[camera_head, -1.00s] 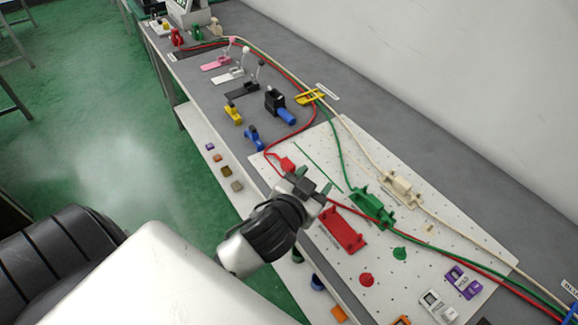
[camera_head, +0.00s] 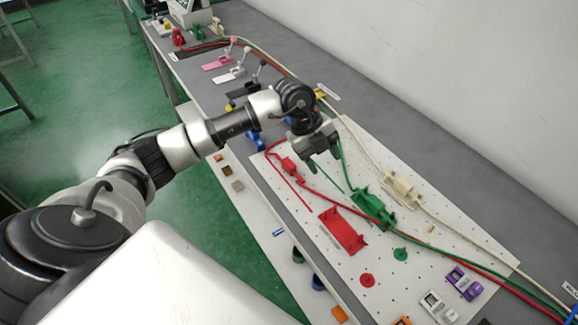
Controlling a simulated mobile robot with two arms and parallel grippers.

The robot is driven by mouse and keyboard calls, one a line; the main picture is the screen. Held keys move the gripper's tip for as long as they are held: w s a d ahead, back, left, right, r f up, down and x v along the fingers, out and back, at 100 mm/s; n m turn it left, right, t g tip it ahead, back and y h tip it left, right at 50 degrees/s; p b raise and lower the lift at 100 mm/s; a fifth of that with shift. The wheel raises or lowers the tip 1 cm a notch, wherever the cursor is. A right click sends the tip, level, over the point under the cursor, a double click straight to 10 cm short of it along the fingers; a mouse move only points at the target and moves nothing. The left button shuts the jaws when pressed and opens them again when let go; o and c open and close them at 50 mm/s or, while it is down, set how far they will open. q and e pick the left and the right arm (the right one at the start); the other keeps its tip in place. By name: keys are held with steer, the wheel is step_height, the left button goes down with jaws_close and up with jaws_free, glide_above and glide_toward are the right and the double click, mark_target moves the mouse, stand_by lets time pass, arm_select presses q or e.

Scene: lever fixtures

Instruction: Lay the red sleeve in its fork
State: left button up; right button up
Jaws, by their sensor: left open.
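The red sleeve (camera_head: 290,168) is a small red block on the red cable, lying on the white pegboard below and left of my left gripper. The red fork (camera_head: 343,230) is a flat red base with upright prongs, nearer the front of the board. No sleeve lies in it. My left gripper (camera_head: 323,163) is open and points down over the board, just right of the red sleeve and apart from it in the picture. Its height above the board is hard to tell. My right gripper is not in view.
A green fork (camera_head: 372,205) and a beige fork (camera_head: 402,188) hold their cables behind the red fork. Red (camera_head: 367,280) and green (camera_head: 400,254) round pieces, plus purple (camera_head: 464,281) and white (camera_head: 439,306) devices, stand at the front right. My arm hides several lever fixtures.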

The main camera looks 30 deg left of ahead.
mark_target(289, 163)
arm_select(q)
steer(key=a+n+y, duration=0.1)
steer(key=a, duration=0.2)
steer(key=a+r+n+y, duration=0.1)
steer(key=a+y, duration=0.1)
steer(key=a, duration=0.2)
steer(key=a+n+g+y, duration=0.1)
steer(key=a+y, duration=0.1)
steer(key=a, duration=0.1)
steer(key=shift+w+a+r, duration=0.15)
steer(key=shift+a+r, duration=0.1)
step_height(289, 163, down, 5)
steer(key=shift+f, duration=0.1)
steer(key=f, duration=0.1)
steer(key=f+p, duration=0.1)
steer(key=f, duration=0.2)
steer(key=shift+w+d+f, duration=0.15)
steer(key=shift+w+d, duration=0.15)
steer(key=shift+d, duration=0.1)
steer(key=shift+f, duration=0.45)
jaws_close()
steer(key=shift+r, duration=0.2)
